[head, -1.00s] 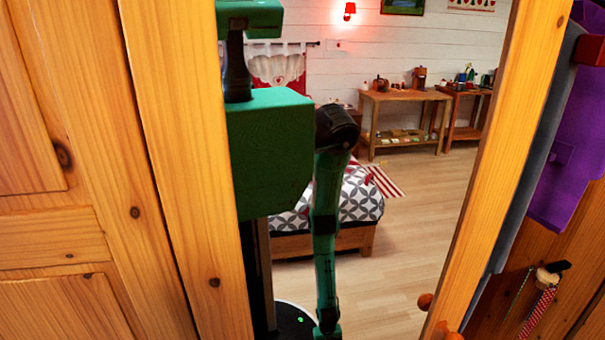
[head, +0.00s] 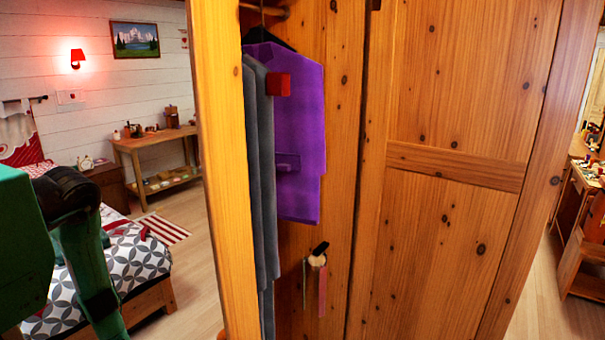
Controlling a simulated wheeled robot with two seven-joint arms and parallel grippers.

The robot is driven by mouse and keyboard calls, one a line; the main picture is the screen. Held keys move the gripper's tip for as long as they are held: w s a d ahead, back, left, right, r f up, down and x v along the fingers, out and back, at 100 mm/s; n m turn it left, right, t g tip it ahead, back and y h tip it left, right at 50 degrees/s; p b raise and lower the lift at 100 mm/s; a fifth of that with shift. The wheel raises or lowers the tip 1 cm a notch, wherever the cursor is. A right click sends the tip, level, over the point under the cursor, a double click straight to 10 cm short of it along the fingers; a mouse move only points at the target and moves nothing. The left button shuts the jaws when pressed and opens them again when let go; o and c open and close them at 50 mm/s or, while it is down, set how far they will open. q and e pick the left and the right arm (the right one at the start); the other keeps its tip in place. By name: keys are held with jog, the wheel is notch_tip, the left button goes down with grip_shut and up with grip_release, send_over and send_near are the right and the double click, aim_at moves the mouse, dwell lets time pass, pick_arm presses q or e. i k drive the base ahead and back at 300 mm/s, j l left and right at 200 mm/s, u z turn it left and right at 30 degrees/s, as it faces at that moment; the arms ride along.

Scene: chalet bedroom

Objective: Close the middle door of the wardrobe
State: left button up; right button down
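Right of the strip, the wardrobe is open: grey clothes (head: 262,190) and a purple garment (head: 297,130) hang from a wooden rod (head: 262,12). The right wardrobe door (head: 450,170), a plain pine panel, looks shut. The middle door's knob is out of view.
A small hook with hanging strips (head: 317,262) is inside the wardrobe. At the far right, beyond the wardrobe, stand wooden furniture with small items (head: 590,175) and bare floor (head: 540,300).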

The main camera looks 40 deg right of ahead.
aim_at(473, 110)
jog(key=k+l, duration=0.1)
jog(key=l, duration=0.3)
jog(key=k+l+u, duration=0.1)
jog(key=l, duration=0.3)
jog(key=k+l, duration=0.2)
jog(key=l, duration=0.2)
jog(key=k+l+u, duration=0.1)
jog(key=l, duration=0.35)
jog(key=k+l+u, duration=0.1)
jog(key=l, duration=0.35)
jog(key=k+l+u, duration=0.1)
jog(key=l, duration=0.3)
jog(key=k+l+u, duration=0.1)
jog(key=l, duration=0.3)
jog(key=k+l+u, duration=0.1)
jog(key=l, duration=0.3)
jog(key=k+l+u, duration=0.1)
jog(key=k+l, duration=0.15)
jog(key=l, duration=0.15)
jog(key=k+l, duration=0.1)
jog(key=l, duration=0.3)
jog(key=l+u, duration=0.1)
jog(key=l, duration=0.35)
jog(key=k+l, duration=0.15)
jog(key=l, duration=0.25)
jog(key=k+l, duration=0.1)
jog(key=l, duration=0.3)
jog(key=u, duration=0.05)
